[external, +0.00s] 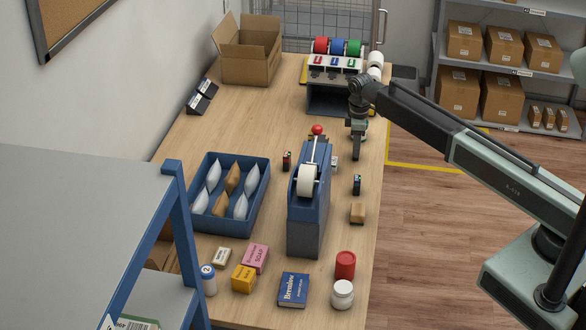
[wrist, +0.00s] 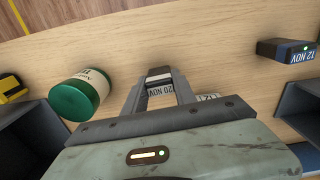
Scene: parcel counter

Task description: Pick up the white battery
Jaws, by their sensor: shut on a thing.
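My gripper (wrist: 159,76) is shut on a small block with a pale face and dark lettering, which looks like the white battery (wrist: 160,89); the fingers cover its sides. In the external view my gripper (external: 357,152) points down low over the right part of the counter, beyond the tape dispenser, and the held block cannot be made out. Another small white piece (wrist: 207,97) shows partly behind a finger.
A green can (wrist: 78,97) lies left of my gripper in the wrist view. The blue tape dispenser (external: 309,215) and the blue tray (external: 205,225) with pouches stand nearer the external camera. A tape rack (external: 330,95) is behind. The counter's right edge is close.

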